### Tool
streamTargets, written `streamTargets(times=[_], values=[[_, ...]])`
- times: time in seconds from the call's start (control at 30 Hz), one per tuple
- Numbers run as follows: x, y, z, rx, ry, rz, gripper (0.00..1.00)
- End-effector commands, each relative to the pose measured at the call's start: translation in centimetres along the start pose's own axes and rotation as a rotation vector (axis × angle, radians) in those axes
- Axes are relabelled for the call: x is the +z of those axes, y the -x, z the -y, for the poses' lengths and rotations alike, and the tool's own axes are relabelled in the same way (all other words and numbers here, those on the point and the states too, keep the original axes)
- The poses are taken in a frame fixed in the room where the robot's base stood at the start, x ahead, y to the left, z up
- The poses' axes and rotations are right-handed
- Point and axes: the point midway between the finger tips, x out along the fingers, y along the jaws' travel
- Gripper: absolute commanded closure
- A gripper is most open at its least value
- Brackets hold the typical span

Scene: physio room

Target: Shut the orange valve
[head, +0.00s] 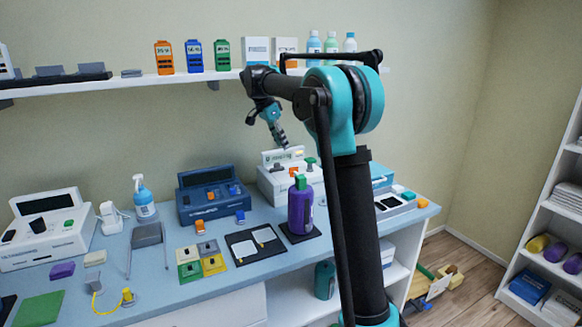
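I cannot tell for certain which orange part is the valve. A small orange piece (293,171) sits beside a green-topped one (310,163) on a white box with an upright sign panel (283,156), behind the purple bottle. Another orange piece sits on a small grey base (200,227) on the table. My gripper (283,141) hangs in the air, pointing down, left of my upper arm and apparently above the white box. It appears empty. Its fingers are too small to tell open from shut.
The purple bottle (300,207) stands on a dark mat in front of the white box. A navy device (212,194) is left of it. A shelf (130,84) with boxes and bottles runs above. My arm hides part of the table's right side.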

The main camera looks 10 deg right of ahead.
Motion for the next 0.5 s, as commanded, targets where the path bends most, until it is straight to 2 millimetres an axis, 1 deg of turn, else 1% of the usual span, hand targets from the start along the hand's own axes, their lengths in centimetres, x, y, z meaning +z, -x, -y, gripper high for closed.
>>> streamTargets(times=[0.03,0.2,0.4,0.5], values=[[0.0,-1.1,0.0,0.0,-0.001,0.0,0.71],[-0.1,-4.5,0.0,0.0,-0.001,0.0,0.71],[-0.1,-8.2,0.0,0.0,0.0,0.0,0.71],[-0.1,-9.7,0.0,0.0,0.0,0.0,0.71]])
